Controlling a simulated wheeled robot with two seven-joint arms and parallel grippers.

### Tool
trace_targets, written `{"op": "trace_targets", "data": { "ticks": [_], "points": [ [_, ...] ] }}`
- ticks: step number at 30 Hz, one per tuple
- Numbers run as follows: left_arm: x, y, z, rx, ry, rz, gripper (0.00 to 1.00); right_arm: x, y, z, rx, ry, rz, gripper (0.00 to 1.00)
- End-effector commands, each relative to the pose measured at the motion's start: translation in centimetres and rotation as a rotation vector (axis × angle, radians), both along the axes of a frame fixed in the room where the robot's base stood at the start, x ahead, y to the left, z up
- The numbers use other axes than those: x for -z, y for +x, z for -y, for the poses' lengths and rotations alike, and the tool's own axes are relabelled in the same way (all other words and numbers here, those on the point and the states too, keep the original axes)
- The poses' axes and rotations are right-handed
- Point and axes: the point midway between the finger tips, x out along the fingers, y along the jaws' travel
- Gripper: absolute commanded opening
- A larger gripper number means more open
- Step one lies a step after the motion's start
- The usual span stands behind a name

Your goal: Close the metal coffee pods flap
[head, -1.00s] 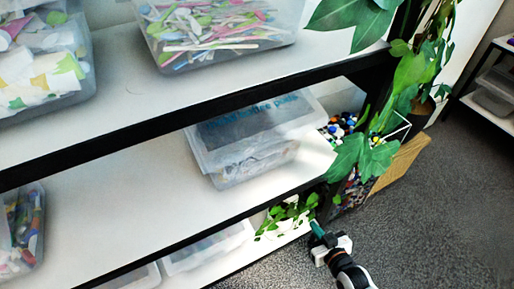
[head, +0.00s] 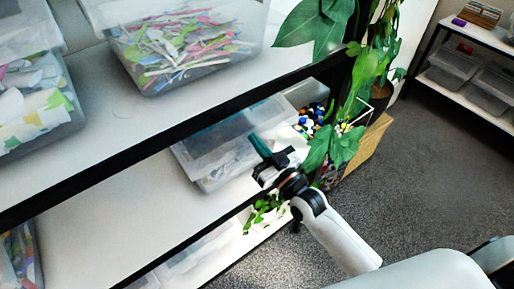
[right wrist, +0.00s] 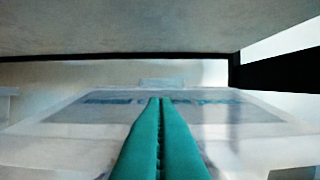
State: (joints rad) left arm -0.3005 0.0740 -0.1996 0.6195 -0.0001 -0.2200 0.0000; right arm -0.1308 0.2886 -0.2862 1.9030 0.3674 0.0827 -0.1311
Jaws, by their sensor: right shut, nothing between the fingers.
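A clear plastic bin (head: 206,172) stands on the middle shelf, with a translucent lettered flap (head: 215,132) across its top. My right gripper (head: 258,145) is in front of the bin and hides part of it. In the right wrist view, the gripper's teal fingers (right wrist: 160,108) are pressed together with nothing between them, pointing toward the flap (right wrist: 85,113), whose blue lettering is blurred. I cannot tell whether the fingers touch the flap, or whether it lies fully down. My left gripper is not in view.
The upper shelf (head: 110,125) runs above the bin, and its underside (right wrist: 130,30) is close over my right gripper. A leafy plant (head: 345,145) hangs right of my right gripper. Bins of colourful scraps (head: 185,45) stand above. The grey floor (head: 430,170) is open at right.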

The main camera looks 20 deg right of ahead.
Motion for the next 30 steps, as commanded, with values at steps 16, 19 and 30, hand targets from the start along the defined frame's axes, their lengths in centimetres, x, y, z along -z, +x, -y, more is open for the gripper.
{"op": "trace_targets", "data": {
  "ticks": [16,19,30],
  "points": [
    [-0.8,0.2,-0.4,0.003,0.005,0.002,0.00,3.9,0.1,0.0,-0.001,-0.001,-0.001,0.00],
    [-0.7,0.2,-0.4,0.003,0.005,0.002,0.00,3.9,0.1,0.0,-0.001,-0.001,-0.001,0.00],
    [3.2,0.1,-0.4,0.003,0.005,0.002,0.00,6.4,0.5,-0.2,0.001,0.024,0.064,0.00]
  ]
}}
